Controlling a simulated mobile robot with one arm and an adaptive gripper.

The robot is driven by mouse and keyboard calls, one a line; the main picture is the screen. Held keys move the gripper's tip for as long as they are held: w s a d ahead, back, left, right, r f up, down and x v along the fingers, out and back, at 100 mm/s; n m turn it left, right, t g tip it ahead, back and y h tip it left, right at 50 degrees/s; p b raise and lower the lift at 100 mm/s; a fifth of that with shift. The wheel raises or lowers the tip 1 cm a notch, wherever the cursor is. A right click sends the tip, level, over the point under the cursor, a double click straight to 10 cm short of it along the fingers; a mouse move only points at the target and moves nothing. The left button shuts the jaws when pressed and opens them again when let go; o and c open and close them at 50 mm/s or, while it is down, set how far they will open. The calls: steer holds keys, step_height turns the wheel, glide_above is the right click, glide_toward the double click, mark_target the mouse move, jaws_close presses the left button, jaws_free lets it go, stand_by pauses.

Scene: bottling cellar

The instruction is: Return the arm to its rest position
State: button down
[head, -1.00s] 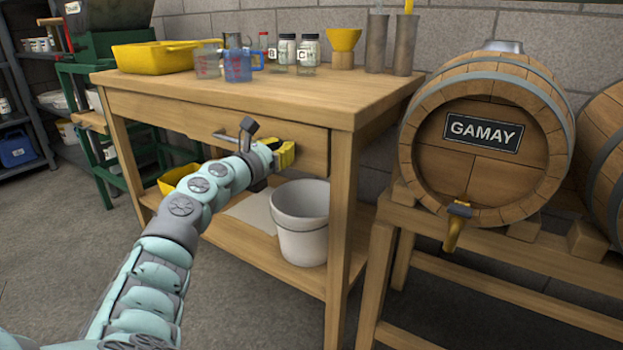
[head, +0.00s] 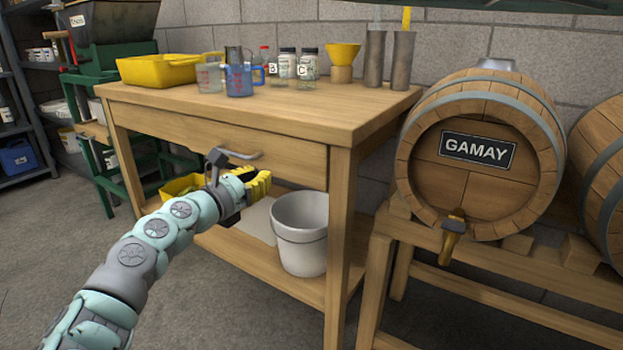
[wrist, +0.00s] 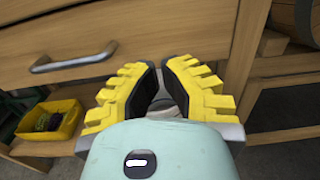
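My gripper (head: 262,183) has yellow ribbed fingers with dark inner pads. In the head view it is at the end of my outstretched pale-teal arm, just below the drawer handle, in front of the workbench. In the wrist view my gripper (wrist: 158,64) has its two fingers apart with a narrow gap between the tips, and I see nothing held. The drawer handle (wrist: 73,58) is up and to the left of the fingers, apart from them. The drawer (head: 290,165) looks shut.
The wooden workbench (head: 340,112) carries a yellow tub (head: 158,72), jugs and jars. A white bucket (head: 300,235) and a yellow bin (wrist: 50,120) are on its lower shelf. The GAMAY barrel (head: 484,190) stands on a rack at right. The floor at left is open.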

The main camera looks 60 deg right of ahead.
steer(key=a, duration=0.6)
steer(key=shift+p, duration=0.35)
steer(key=shift+r, duration=0.1)
